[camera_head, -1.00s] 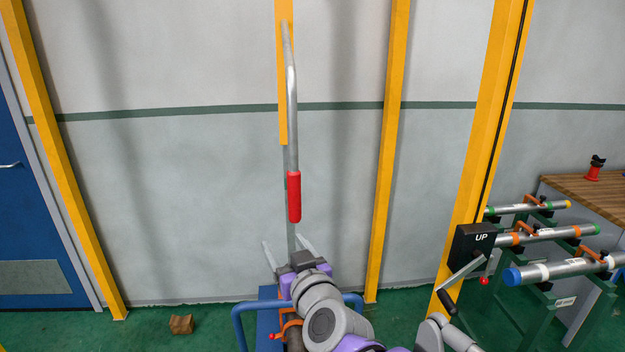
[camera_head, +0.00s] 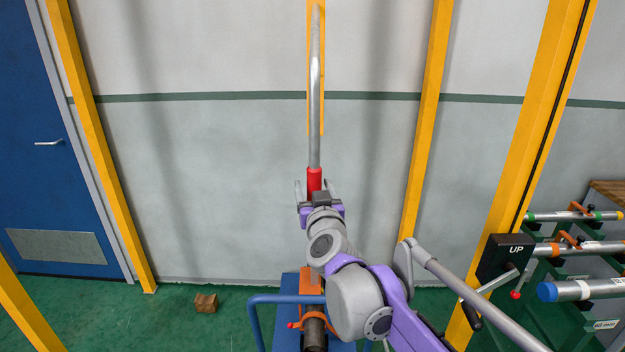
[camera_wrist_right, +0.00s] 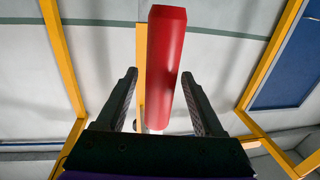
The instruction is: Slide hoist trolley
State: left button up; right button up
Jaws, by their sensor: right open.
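The hoist trolley's grey hanging bar (camera_head: 315,90) runs down the middle of the head view and ends in a red grip (camera_head: 314,179). My right gripper (camera_head: 314,190) is at the lower part of the red grip, which partly hides behind it. In the right wrist view the red grip (camera_wrist_right: 166,60) stands between the two open fingers of the right gripper (camera_wrist_right: 164,85), with gaps beside it. I cannot tell whether it lies within their depth. The trolley body is out of view. My left gripper is not in view.
Yellow posts (camera_head: 425,120) stand around the bay. A black box marked UP (camera_head: 504,258) with a crank is on the right post. A blue-framed cart (camera_head: 262,299) with a pipe is below my arm. Racked pipes (camera_head: 585,290) are at right. A brown block (camera_head: 206,303) lies on the green floor.

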jog(key=shift+w+a, duration=0.2)
jog(key=shift+w, duration=0.95)
grip_shut()
dwell(0.6)
